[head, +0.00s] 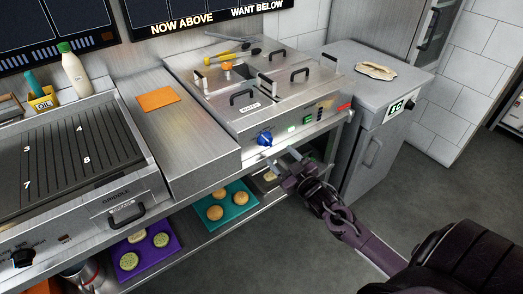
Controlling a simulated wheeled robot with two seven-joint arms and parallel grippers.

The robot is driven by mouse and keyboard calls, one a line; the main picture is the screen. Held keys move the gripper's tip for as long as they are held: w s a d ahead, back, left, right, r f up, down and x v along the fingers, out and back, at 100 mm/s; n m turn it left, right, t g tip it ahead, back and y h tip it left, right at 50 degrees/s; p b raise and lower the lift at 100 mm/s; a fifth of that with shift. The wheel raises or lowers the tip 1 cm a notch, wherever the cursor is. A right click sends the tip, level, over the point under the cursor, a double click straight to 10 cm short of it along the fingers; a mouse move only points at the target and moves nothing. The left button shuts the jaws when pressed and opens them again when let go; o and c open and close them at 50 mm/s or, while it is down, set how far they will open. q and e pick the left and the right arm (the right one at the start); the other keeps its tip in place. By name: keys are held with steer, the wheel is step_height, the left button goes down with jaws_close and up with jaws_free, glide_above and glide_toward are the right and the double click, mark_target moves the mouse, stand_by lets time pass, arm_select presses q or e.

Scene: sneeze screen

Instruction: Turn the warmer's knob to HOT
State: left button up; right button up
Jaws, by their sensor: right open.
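The warmer (240,120) is a steel unit with several lidded wells, at the centre of the head view. Its blue knob (264,139) sits on the front panel, left of a small green light (292,129). The knob's markings are too small to read. My right gripper (281,162) is open and empty, just below and slightly right of the knob, apart from it in the picture. Its arm comes in from the lower right. My left gripper is not in view.
A ribbed griddle (75,150) stands at the left. A shelf below holds a teal tray (238,222) and a purple tray (170,255) with food. A steel cabinet (368,150) stands right of the warmer. Floor (440,190) at the right is clear.

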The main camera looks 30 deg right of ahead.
mark_target(270, 144)
steer(key=w, duration=0.3)
steer(key=shift+w+d, duration=0.25)
steer(key=shift+w, duration=0.05)
steer(key=w, duration=0.3)
steer(key=shift+w+a, duration=0.1)
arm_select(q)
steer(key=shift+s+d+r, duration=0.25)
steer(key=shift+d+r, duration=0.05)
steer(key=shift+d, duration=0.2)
arm_select(e)
steer(key=shift+w+f, duration=0.1)
steer(key=shift+w, duration=0.25)
arm_select(q)
steer(key=shift+p, duration=0.3)
arm_select(e)
steer(key=c, duration=1)
